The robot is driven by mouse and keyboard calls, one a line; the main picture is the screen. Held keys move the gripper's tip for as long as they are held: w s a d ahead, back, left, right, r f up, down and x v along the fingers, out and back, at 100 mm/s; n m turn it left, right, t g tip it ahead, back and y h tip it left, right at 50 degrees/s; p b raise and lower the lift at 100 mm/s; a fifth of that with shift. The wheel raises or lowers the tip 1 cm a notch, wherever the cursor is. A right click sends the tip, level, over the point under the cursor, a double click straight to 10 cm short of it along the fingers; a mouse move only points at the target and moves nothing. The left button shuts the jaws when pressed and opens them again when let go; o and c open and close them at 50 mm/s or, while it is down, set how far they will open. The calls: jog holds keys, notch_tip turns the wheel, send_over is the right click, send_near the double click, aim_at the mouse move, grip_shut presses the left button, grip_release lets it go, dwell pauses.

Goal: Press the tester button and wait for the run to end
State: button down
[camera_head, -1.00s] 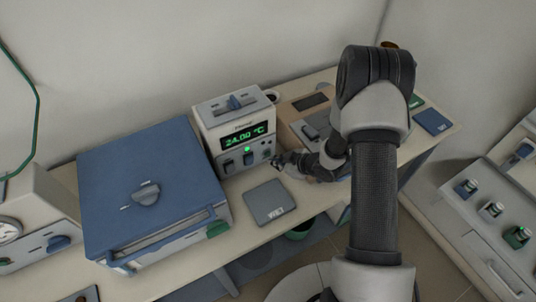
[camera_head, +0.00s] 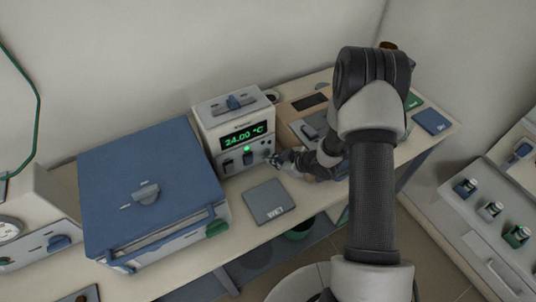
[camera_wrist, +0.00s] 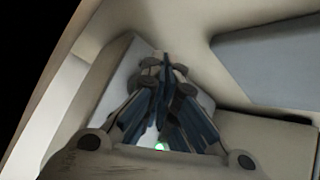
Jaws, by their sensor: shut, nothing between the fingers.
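The tester (camera_head: 234,130) is a white box with a green display reading 24.00 °C and a lit green light on its front. Dark switches (camera_head: 227,166) sit low on its face. My gripper (camera_head: 274,160) is at the lower right of that face, shut and empty, and looks very near or touching it. The tester's button is hidden or too small to tell at the fingertips. In the wrist view, my gripper's closed fingers (camera_wrist: 163,95) point at a pale surface, with a small greenish-white glow below them.
A grey-blue mat marked WET (camera_head: 267,203) lies in front of the tester. A large blue-lidded box (camera_head: 150,185) stands to the left. A brown-and-grey device (camera_head: 303,108) stands right behind my arm. Bottles (camera_head: 490,210) stand on a tray at far right.

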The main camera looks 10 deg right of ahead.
jog(key=shift+w+a+r, duration=0.35)
jog(key=shift+w+r, duration=0.1)
jog(key=shift+w, duration=0.25)
dwell(0.6)
jog(key=shift+s, duration=0.15)
dwell(0.4)
jog(key=shift+s+d+f, duration=0.15)
jog(key=shift+s+d, duration=0.1)
jog(key=shift+s, duration=0.6)
jog(key=shift+s+d+f, duration=0.1)
jog(key=shift+s+d, duration=0.2)
jog(key=shift+s, duration=0.5)
jog(key=shift+s+d+f, duration=0.1)
jog(key=shift+s+d, duration=0.15)
jog(key=shift+s, duration=0.5)
jog(key=shift+s, duration=0.1)
